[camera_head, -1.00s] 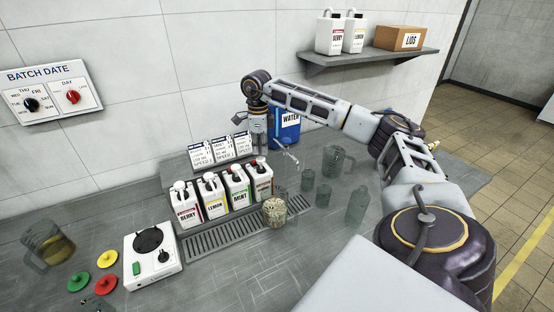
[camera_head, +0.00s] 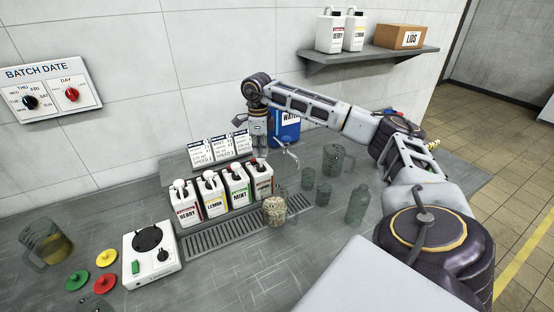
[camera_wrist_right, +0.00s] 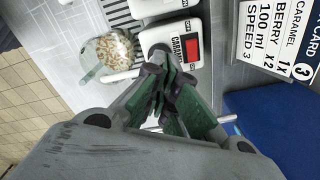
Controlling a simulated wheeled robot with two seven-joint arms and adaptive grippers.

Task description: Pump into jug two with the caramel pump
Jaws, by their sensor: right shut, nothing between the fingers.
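The caramel pump bottle (camera_head: 263,182) is the rightmost of the row of white bottles, behind the drip grating. My right gripper (camera_head: 261,154) is shut and empty, pointing down right above this bottle's pump top. In the right wrist view its fingertips (camera_wrist_right: 165,75) are together over the pump head, largely hiding it; I cannot tell whether they touch. A pale nozzle points toward a clear jug with pale bits (camera_head: 275,209), also in the wrist view (camera_wrist_right: 108,48). No jug number is readable. My left gripper is not in view.
Berry (camera_head: 186,205), lemon (camera_head: 212,196) and mint (camera_head: 238,187) bottles stand left of caramel. Recipe cards (camera_head: 220,150) and a blue water container (camera_head: 288,127) are behind. Clear vessels (camera_head: 357,203) stand right. A white scale-like device (camera_head: 152,257) and an amber-filled jug (camera_head: 47,243) are left.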

